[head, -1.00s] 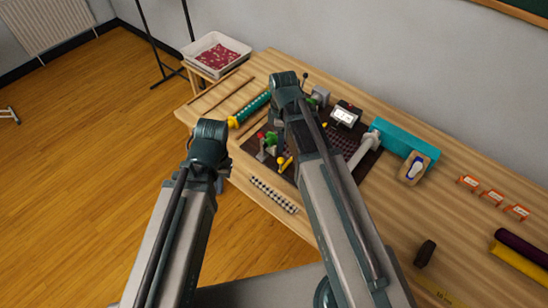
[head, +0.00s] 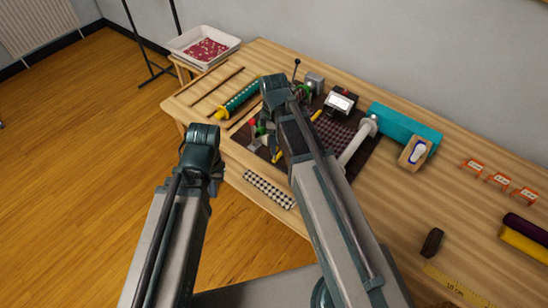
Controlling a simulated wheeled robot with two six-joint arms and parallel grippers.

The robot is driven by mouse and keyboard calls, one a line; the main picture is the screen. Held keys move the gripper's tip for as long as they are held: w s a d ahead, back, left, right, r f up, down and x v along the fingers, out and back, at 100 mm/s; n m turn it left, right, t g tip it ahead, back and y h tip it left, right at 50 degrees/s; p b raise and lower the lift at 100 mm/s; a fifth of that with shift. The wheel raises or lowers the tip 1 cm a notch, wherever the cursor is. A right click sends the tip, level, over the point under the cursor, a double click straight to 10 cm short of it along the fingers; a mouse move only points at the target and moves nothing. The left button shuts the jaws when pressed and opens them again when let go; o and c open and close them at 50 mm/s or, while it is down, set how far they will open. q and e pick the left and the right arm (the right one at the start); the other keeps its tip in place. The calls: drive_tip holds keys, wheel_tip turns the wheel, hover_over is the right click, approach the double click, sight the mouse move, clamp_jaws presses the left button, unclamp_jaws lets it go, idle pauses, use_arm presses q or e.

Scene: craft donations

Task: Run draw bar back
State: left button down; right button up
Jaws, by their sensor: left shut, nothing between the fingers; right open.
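A dark device board (head: 335,135) lies on the table with several small parts on it. A pale grey bar with a round end (head: 357,143) lies slantwise along its right side; I cannot tell for sure whether this is the draw bar. A black-knobbed lever (head: 296,70) stands upright at its back. My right gripper (head: 272,150) is open, pointing down over the board's left part near red, green and yellow parts (head: 260,130); its own arm partly hides it. My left gripper (head: 214,184) is shut and empty, left of the table's front edge.
A teal box (head: 405,128) and a wooden block with a white-and-blue piece (head: 415,152) stand right of the board. A teal roll (head: 240,97) lies at left. A checkered strip (head: 269,190) is at the front edge. Orange tags (head: 498,180) stand right.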

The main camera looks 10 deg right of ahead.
wheel_tip(320, 180, down, 6)
drive_tip(key=b, duration=0.4)
drive_tip(key=shift+r+b, duration=0.15)
drive_tip(key=shift+b, duration=0.2)
clamp_jaws()
idle(1.0)
